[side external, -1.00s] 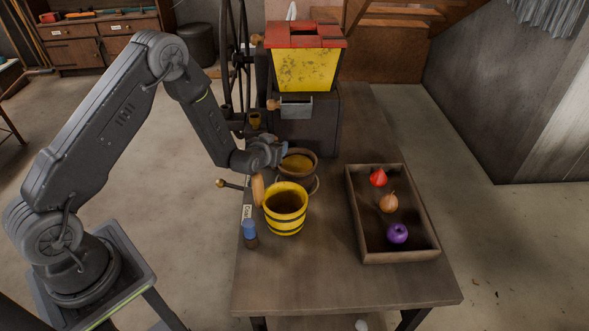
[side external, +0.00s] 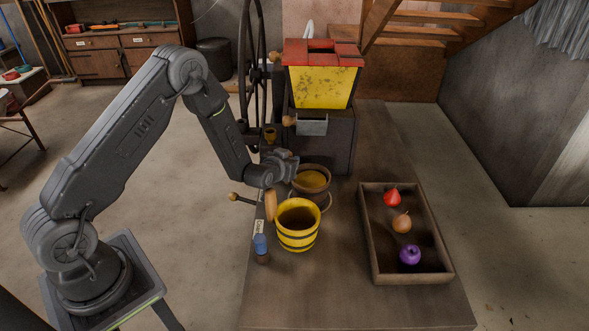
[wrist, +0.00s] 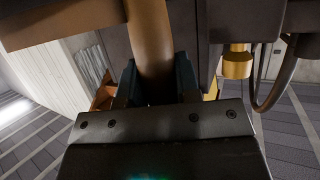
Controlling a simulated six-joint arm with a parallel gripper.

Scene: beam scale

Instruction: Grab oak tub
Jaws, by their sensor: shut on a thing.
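My gripper (side external: 291,167) reaches in from the left at the oak tub's upper left side. In the wrist view, my gripper (wrist: 155,88) has its dark fingers closed on a brown curved piece (wrist: 150,40), which appears to be the tub's wall. The fingertips are partly hidden in both views.
A yellow tub with dark bands (side external: 297,228) stands close in front, with a blue-capped bottle (side external: 261,247) beside it. A wooden tray (side external: 372,232) holds a red, an orange and a purple item. A yellow-and-red hopper machine (side external: 322,85) stands behind.

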